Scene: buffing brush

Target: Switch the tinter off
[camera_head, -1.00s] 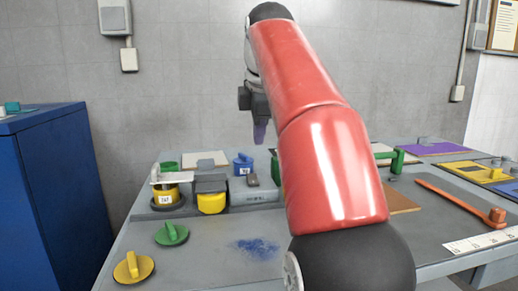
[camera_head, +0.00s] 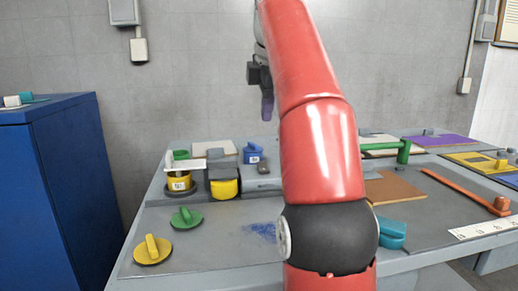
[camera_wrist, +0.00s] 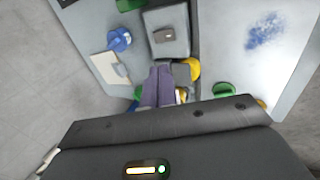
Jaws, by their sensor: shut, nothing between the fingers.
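The tinter appears to be the grey machine (camera_head: 262,181) on the left part of the table, with a grey head block (camera_head: 222,169) over a yellow pot (camera_head: 224,188). A small dark switch-like piece (camera_head: 262,166) sits on its top; it also shows in the wrist view (camera_wrist: 163,35). I cannot tell the switch's position. My gripper (camera_head: 267,108) hangs above the machine, fingers pointing down, clear of it. In the wrist view its purple fingers (camera_wrist: 158,76) are together and empty, and they partly hide the things below.
Green (camera_head: 187,219) and yellow (camera_head: 152,249) knobbed lids lie in front. A green-handled tool (camera_head: 404,151) and orange rod (camera_head: 466,190) are right.

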